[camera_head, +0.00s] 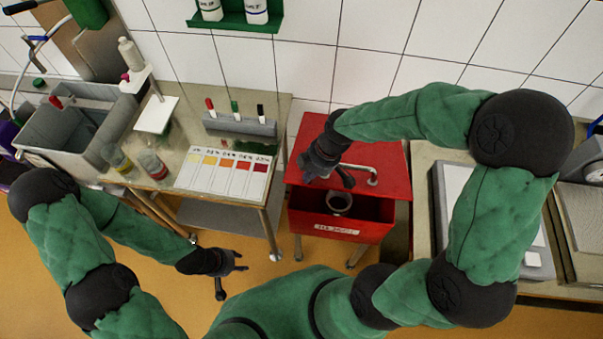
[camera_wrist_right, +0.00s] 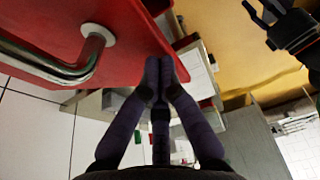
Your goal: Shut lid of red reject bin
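The red reject bin (camera_head: 374,233) stands in the middle of the head view, with a white label on its front. Its red lid (camera_head: 385,150) is tilted up at the back, leaving a dark gap at the front where a round ring-like thing (camera_head: 339,202) shows inside. A metal bar handle (camera_head: 371,177) is on the lid; it also shows in the wrist view (camera_wrist_right: 85,65). My right gripper (camera_wrist_right: 160,65) has its fingers together, close to the lid and beside the handle, with nothing seen between them. My left gripper (camera_head: 232,277) is open and empty, low over the floor.
A bench (camera_head: 270,150) with a colour chart (camera_head: 225,172), markers and bottles stands left of the bin. A grey sink (camera_head: 65,135) is further left. Another bench (camera_head: 423,165) with a flat device stands close to the bin's right. Floor in front of the bin is clear.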

